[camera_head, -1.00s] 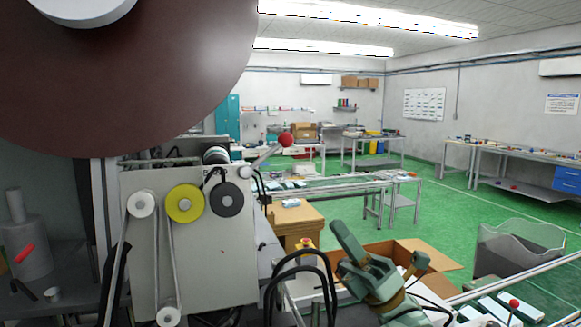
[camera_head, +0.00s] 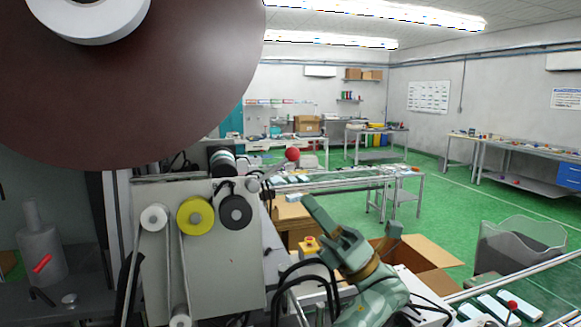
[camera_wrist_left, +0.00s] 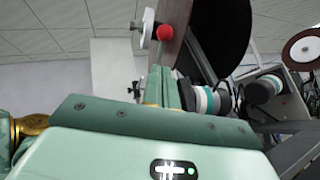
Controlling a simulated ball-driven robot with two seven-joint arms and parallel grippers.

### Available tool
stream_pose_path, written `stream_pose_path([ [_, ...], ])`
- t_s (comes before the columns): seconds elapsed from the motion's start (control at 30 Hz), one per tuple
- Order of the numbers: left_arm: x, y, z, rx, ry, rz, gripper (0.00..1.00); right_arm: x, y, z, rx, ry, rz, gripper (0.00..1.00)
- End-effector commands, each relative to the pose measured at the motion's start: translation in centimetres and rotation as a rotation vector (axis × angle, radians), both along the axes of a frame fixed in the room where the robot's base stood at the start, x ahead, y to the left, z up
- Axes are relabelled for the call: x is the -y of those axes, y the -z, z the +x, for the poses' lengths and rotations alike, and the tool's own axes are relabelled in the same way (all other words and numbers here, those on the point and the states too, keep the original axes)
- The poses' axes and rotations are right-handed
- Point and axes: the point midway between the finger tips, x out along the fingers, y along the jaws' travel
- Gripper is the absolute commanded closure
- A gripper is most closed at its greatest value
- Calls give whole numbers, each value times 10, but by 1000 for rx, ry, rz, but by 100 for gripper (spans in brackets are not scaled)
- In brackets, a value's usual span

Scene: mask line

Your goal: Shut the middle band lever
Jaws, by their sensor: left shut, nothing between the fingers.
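A lever with a red ball knob (camera_head: 292,154) sticks out from the upper right side of the grey machine (camera_head: 205,265). I cannot tell from its look whether it is the middle lever. My left gripper (camera_head: 312,206) is green, shut and empty, below and slightly right of the knob, apart from it in the picture. In the left wrist view the shut fingers (camera_wrist_left: 158,86) point up, and the red knob (camera_wrist_left: 164,33) shows beyond their tips with clear space between. My right gripper is not in view.
A large brown disc (camera_head: 130,100) hangs over the machine. Yellow (camera_head: 195,213) and dark (camera_head: 236,212) rollers sit on its face. Black cables (camera_head: 290,275) loop beside my left arm. An open cardboard box (camera_head: 425,255) stands at the right. Another red knob (camera_head: 512,305) is at the lower right.

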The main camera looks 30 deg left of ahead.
Motion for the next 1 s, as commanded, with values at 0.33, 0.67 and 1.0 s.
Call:
stream_pose_path([
  [0.33,-33,-42,-11,0,0,1,100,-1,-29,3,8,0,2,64],
  [0.67,-38,-44,-12,-2,0,0,100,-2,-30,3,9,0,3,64],
  [1.0,-48,-45,-11,16,-3,-16,100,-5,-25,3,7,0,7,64],
])
